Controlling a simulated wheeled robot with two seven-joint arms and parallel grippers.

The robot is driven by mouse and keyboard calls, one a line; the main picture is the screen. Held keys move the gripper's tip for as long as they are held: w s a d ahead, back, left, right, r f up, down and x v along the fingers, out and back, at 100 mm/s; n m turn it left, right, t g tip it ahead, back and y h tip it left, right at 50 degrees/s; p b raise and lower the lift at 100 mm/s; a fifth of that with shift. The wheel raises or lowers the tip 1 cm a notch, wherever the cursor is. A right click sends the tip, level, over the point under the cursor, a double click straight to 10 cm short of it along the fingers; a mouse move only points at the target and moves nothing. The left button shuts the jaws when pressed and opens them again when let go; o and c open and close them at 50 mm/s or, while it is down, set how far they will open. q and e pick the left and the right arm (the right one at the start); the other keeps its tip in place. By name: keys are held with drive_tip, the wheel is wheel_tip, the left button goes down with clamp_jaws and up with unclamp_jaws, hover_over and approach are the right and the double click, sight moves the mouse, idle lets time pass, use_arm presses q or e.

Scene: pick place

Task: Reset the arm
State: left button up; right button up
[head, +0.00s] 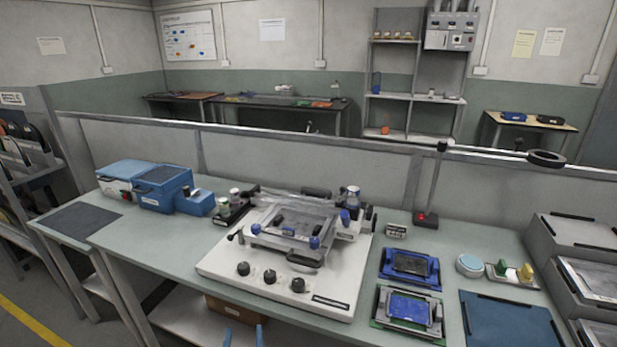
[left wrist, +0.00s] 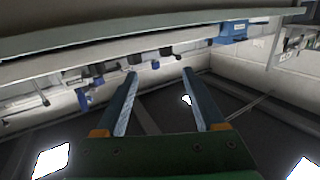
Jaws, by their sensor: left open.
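My left gripper (head: 243,338) shows only as two blue fingertips at the bottom edge of the head view, in front of the bench. In the left wrist view the left gripper (left wrist: 160,80) has its two blue fingers spread apart, with nothing between them. That view looks upside down, with ceiling lights low in the picture. The rest of my left arm is hidden. My right gripper is in neither view.
The pale green bench (head: 150,235) carries a white machine (head: 275,285) with black knobs. Blue boxes (head: 165,185) stand at its left. A blue fixture (head: 410,267), another fixture (head: 408,308) and a blue mat (head: 510,320) lie at its right. A cardboard box (head: 235,310) sits below.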

use_arm(q)
drive_tip(key=s+d+f+m+g+h, duration=0.1)
drive_tip(key=s+f+g+h, duration=0.1)
drive_tip(key=s+f+g, duration=0.5)
drive_tip(key=s+d+f+m+h, duration=0.15)
drive_tip(key=s+f, duration=0.35)
drive_tip(key=f, duration=0.6)
drive_tip(key=s+a+f+g, duration=0.2)
drive_tip(key=s+f+g, duration=0.1)
drive_tip(key=s, duration=0.6)
drive_tip(key=s+a+f+m+g, duration=0.1)
drive_tip(key=s+a+f+g, duration=0.1)
drive_tip(key=s, duration=0.7)
drive_tip(key=s+a+f+g+y, duration=0.1)
drive_tip(key=s+a+f+g, duration=0.2)
drive_tip(key=s+f, duration=0.3)
drive_tip(key=s+g, duration=0.1)
drive_tip(key=s, duration=0.2)
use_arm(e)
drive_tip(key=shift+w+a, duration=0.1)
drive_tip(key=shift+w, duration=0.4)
